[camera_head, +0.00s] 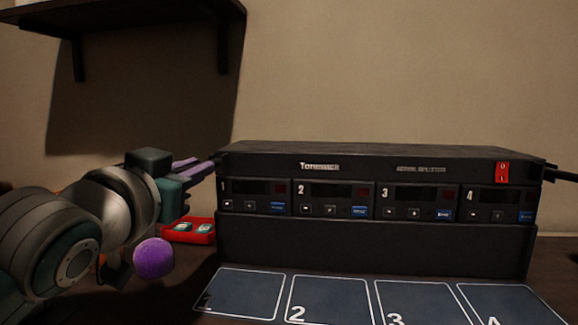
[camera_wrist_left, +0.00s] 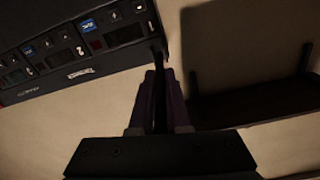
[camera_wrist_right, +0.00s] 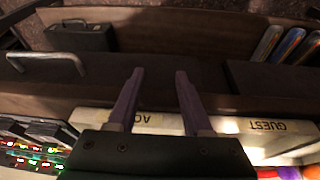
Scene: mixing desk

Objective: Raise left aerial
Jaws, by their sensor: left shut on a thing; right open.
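The black rack unit (camera_head: 370,165) stands on the desk, with an aerial at each upper side. The left aerial (camera_head: 215,160) is a short dark piece at its left corner, mostly hidden by my gripper. My left gripper (camera_head: 200,168) reaches in from the left, with its purple fingers shut on the left aerial. In the left wrist view the dark aerial (camera_wrist_left: 159,58) runs between the fingers (camera_wrist_left: 160,78). The right aerial (camera_head: 562,175) sticks out sideways to the right. My right gripper (camera_wrist_right: 160,78) is open and empty, seen only in the right wrist view.
Numbered dark mats (camera_head: 330,298) lie before the rack. A red tray (camera_head: 190,230) with small items sits behind my left arm. A wall shelf (camera_head: 130,12) hangs upper left. Below my right gripper are a case (camera_wrist_right: 80,38), a drawer handle (camera_wrist_right: 45,62) and a labelled box (camera_wrist_right: 270,128).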

